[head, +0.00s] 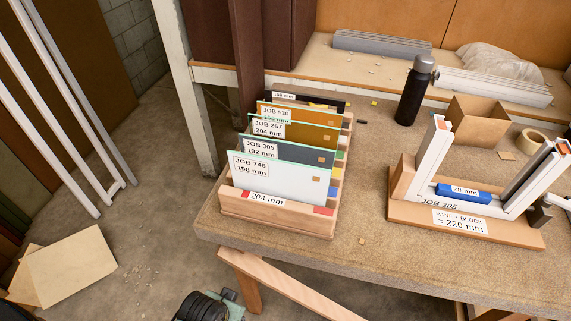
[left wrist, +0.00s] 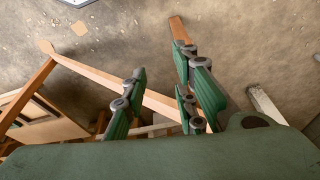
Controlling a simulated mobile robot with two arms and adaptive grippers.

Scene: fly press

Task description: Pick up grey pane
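A rack (head: 275,220) on the bench holds several upright labelled panes, one behind another. The grey pane (head: 305,153) is the second from the front, with a JOB 305, 192 mm label. A pale pane (head: 280,185) labelled JOB 746, 198 mm stands before it and hides its lower part. Amber and brown panes (head: 310,118) stand behind. My left gripper (left wrist: 160,80) shows in the left wrist view, open and empty, with green finger pads apart above the floor and a wooden bench brace. Part of my left arm's end shows at the head view's bottom edge. My right gripper is not in view.
A white V-shaped frame (head: 512,205) on a wooden base, with a blue 28 mm block (head: 463,194), stands at the right. A dark bottle (head: 414,92), a cardboard box (head: 478,122) and a tape roll (head: 532,139) stand behind. The bench between rack and frame is mostly clear.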

